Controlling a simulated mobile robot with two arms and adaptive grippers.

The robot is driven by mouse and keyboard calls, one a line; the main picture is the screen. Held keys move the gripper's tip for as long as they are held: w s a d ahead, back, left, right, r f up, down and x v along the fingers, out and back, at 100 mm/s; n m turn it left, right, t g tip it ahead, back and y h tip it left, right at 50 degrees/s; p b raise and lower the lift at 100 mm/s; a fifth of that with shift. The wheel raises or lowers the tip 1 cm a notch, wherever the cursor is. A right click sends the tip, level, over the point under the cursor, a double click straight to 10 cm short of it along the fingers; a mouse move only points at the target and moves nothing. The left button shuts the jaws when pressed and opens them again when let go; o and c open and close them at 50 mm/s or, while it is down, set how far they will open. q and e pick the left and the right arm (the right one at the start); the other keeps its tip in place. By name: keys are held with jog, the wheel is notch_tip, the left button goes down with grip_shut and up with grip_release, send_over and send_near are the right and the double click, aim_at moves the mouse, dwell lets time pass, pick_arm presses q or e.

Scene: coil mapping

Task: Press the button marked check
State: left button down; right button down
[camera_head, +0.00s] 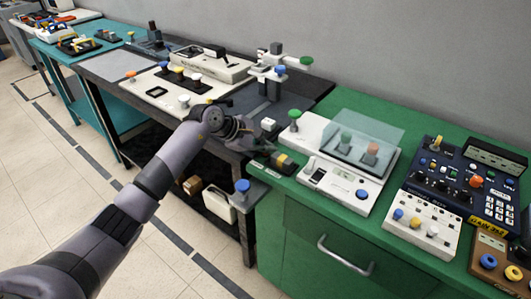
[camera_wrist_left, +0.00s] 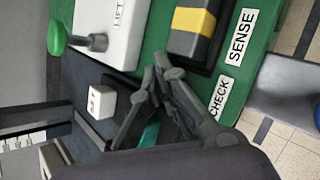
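My left gripper (camera_head: 246,127) reaches over the gap between the dark table and the green cabinet. In the left wrist view its fingers (camera_wrist_left: 158,70) converge with their tips together, and no object shows between the tips. A white square button (camera_head: 269,124) on a dark block is just beyond the gripper; in the wrist view this button (camera_wrist_left: 101,101) bears a small mark I cannot read. A label reading CHECK (camera_wrist_left: 221,97) lies on the green surface, partly close to a finger, beside a SENSE label (camera_wrist_left: 241,37). My right gripper is not in view.
A black and yellow block (camera_head: 284,161) is right of the gripper. A white unit marked LIFT (camera_wrist_left: 112,32) with a green knob (camera_head: 294,114) stands behind. A blue knob (camera_head: 242,186) sits on a low grey shelf. A clear panel (camera_head: 372,127) stands on the green cabinet (camera_head: 300,235).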

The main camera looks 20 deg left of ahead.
aim_at(267, 154)
pick_arm(q)
jog(key=shift+s+f, duration=0.25)
jog(key=shift+f, duration=0.45)
jog(key=shift+w+r+p, duration=0.15)
jog(key=shift+r+p, duration=0.05)
jog(key=shift+r, duration=0.35)
jog(key=shift+w+r+p, duration=0.15)
jog(key=shift+r, duration=0.5)
jog(key=shift+r+p, duration=1.3)
jog(key=shift+r, duration=1.15)
